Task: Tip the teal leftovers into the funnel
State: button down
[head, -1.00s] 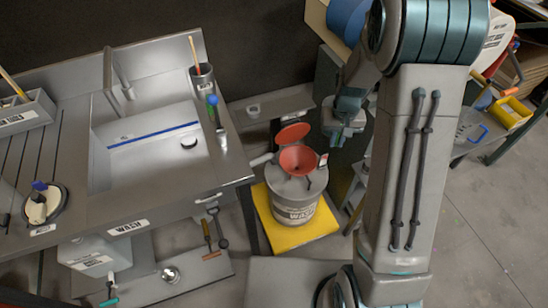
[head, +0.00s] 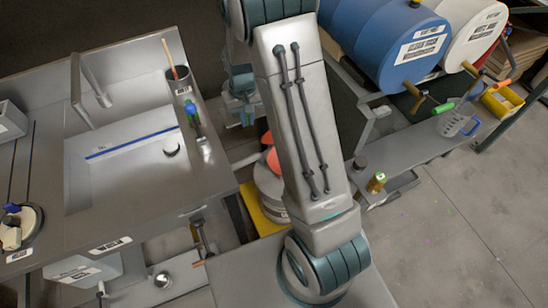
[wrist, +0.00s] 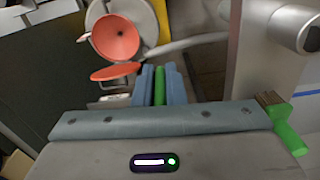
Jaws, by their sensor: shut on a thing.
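The red funnel (wrist: 113,38) sits on a pale drum (head: 266,185), with its red lid (wrist: 115,72) tilted open beside it. In the head view my arm hides most of the funnel. My gripper (wrist: 155,70) is shut on a slim green thing (wrist: 160,87), mostly hidden between its fingers. The gripper (head: 243,118) is between the sink and the funnel in the head view; in the wrist view the funnel lies just past the fingertips, to the left. I cannot make out any teal liquid or the held thing's full shape.
A sink counter (head: 215,185) with a tool cup (head: 183,88) and a green-and-blue brush-like tool (head: 193,115) stands at left. The drum stands on a yellow tray (head: 250,207). At right are a blue barrel (head: 385,40), a clear jug (head: 456,122) and a small tin (head: 376,182).

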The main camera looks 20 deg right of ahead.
jog(key=w+f+m+p, duration=0.1)
jog(key=w+m, duration=0.1)
jog(key=w+f+m+p, duration=0.2)
jog(key=w+m, duration=0.1)
jog(key=w+a+f+m+p, duration=0.1)
jog(key=w+m, duration=0.1)
jog(key=shift+w+f+m, duration=0.15)
jog(key=shift+f+m, duration=0.15)
jog(key=shift+f, duration=0.05)
jog(key=w+f+m+p, duration=0.4)
jog(key=w+f+m, duration=0.2)
jog(key=f+m, duration=0.1)
jog(key=shift+a+f+m+p, duration=0.2)
jog(key=shift+a+m+p, duration=0.15)
jog(key=shift+m+p, duration=0.05)
jog(key=shift+f, duration=0.1)
